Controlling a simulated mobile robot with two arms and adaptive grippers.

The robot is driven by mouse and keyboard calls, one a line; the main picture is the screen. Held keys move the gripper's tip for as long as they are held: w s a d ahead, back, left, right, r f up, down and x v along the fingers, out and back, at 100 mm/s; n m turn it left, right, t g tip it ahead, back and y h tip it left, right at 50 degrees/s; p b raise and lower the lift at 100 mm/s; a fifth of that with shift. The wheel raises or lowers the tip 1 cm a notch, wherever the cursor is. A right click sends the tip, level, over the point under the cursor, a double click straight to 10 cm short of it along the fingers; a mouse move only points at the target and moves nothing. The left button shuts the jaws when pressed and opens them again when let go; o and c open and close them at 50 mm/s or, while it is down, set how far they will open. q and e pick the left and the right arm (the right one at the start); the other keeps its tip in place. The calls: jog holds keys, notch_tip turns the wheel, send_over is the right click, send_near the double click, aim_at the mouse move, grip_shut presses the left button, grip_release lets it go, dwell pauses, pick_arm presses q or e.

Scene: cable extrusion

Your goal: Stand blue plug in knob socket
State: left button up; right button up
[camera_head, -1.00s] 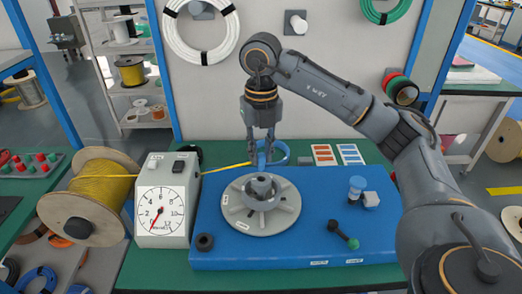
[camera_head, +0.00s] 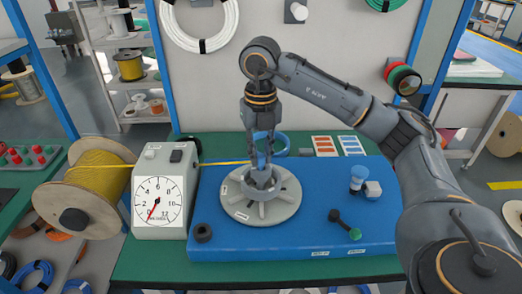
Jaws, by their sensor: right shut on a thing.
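My left gripper is not in view.
The disc lies on a blue board (camera_head: 300,239) on a green table. A gauge box (camera_head: 157,207) and a yellow cable spool (camera_head: 99,178) stand left. A blue-capped piece (camera_head: 357,177), a green-tipped lever (camera_head: 345,225) and a dark ring (camera_head: 203,232) are around the disc.

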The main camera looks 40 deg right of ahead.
dwell(0.3)
jog(key=shift+f, duration=0.4)
dwell(0.3)
jog(key=o, duration=0.9)
jog(key=shift+o, duration=0.2)
jog(key=shift+r, duration=0.1)
notch_tip(320, 180, up, 4)
jog(key=p, duration=0.3)
notch_tip(320, 180, up, 4)
jog(key=p, duration=0.3)
